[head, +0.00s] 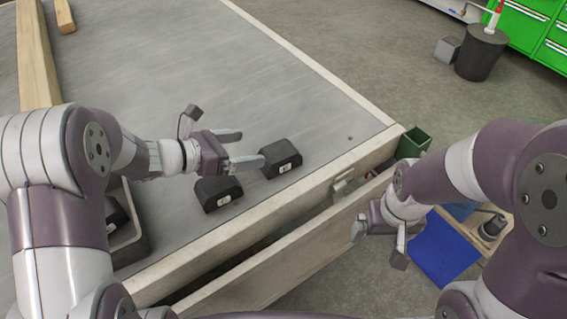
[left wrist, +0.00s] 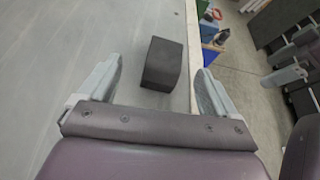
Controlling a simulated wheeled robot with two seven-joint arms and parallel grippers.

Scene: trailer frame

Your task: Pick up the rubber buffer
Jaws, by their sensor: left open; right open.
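Two black rubber buffers lie on the grey tabletop, one (head: 281,158) nearer the right edge and one (head: 218,196) to its left and closer to the front. My left gripper (head: 248,148) is open and empty, pointing at the right-hand buffer. In the left wrist view a dark block (left wrist: 162,64), apparently that buffer, shows ahead between the spread fingers; contact cannot be seen. My right gripper (head: 358,228) is open and empty beyond the table's front edge, its fingers partly hidden.
A grey bin (head: 134,250) with a dark block in it stands at the left, partly behind my left arm. An open drawer (head: 290,262) juts out below the front edge. A wooden beam (head: 36,60) lies at the far left. The tabletop behind the buffers is clear.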

